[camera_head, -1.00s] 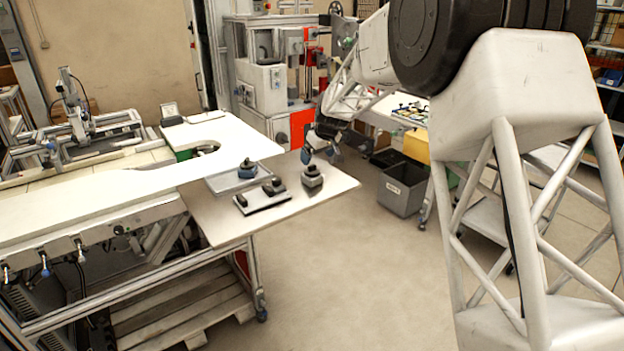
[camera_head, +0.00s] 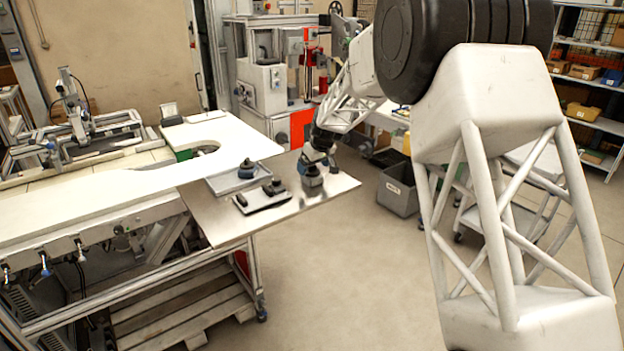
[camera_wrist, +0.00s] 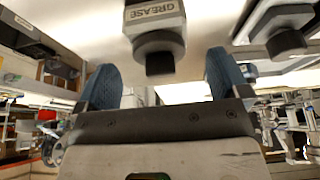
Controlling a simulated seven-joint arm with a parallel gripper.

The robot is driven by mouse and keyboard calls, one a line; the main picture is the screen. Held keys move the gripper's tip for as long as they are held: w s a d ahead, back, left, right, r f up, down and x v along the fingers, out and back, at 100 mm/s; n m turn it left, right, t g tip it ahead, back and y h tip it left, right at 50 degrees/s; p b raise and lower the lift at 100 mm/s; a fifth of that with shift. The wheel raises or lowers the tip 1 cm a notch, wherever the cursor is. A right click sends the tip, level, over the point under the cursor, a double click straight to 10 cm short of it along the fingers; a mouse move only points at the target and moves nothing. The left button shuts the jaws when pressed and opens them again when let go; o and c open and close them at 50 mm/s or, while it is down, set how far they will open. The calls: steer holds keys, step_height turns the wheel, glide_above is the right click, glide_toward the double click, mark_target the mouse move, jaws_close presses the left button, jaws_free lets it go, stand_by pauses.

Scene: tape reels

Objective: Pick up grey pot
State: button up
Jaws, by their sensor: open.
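The grey pot (camera_head: 312,181) stands on the metal sheet by the table, towards the sheet's right side. In the wrist view the grey pot (camera_wrist: 155,17) has a label reading GREASE and a dark knob facing my gripper. My gripper (camera_head: 318,158) is just above the pot in the head view and partly hides it. In the wrist view the two blue fingers of my gripper (camera_wrist: 163,68) are wide apart, with the knob roughly centred between their tips. Nothing is held. Contact cannot be told.
A grey bin (camera_head: 397,197) stands on the floor to the right.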

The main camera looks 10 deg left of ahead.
steer(key=shift+x, duration=1.3)
steer(key=shift+c, duration=0.4)
steer(key=c, duration=1.2)
